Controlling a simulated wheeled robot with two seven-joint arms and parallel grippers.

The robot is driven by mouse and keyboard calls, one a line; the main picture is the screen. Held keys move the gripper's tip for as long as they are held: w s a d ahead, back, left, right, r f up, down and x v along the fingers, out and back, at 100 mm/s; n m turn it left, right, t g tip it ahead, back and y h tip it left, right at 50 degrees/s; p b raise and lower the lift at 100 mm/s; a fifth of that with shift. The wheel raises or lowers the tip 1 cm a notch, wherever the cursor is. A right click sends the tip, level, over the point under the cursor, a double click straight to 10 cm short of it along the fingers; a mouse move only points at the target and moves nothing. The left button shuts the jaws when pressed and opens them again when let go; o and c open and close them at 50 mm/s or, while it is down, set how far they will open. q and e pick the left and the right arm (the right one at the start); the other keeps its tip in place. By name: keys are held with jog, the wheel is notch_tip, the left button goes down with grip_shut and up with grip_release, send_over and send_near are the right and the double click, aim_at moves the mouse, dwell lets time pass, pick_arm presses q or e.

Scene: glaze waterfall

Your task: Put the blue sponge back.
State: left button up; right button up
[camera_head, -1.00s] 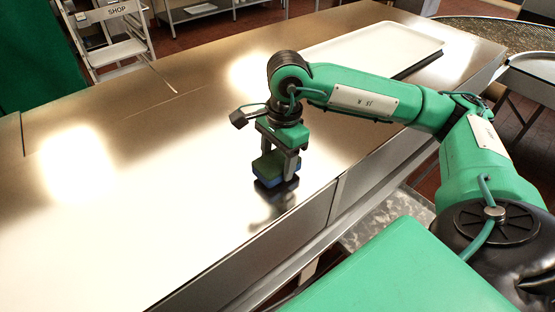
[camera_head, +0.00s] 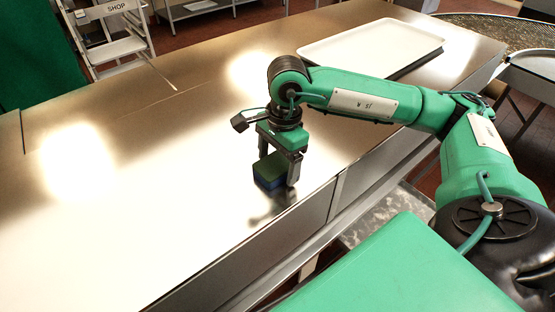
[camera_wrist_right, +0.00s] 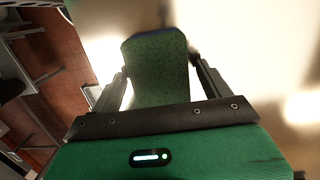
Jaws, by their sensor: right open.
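The blue sponge (camera_head: 269,181), with a green upper face, rests on the steel worktop (camera_head: 200,215) close to its front edge. My right gripper (camera_head: 278,172) points down over it, with one finger on either side. The right wrist view also shows the sponge (camera_wrist_right: 158,68), its green face between the two spread fingers of the right gripper (camera_wrist_right: 160,72). The gripper is open, with a gap visible beside the sponge. My left gripper is not in view.
A white tray (camera_head: 345,45) lies at the far right of the worktop. The worktop to the left of the sponge is clear and has bright glare.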

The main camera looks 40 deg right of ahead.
aim_at(282, 159)
jog(key=shift+w+r+b, duration=0.1)
jog(key=shift+r+b, duration=0.2)
jog(key=shift+r, duration=0.2)
notch_tip(282, 159, up, 11)
jog(key=d+b, duration=0.1)
jog(key=b, duration=0.1)
jog(key=shift+d, duration=0.2)
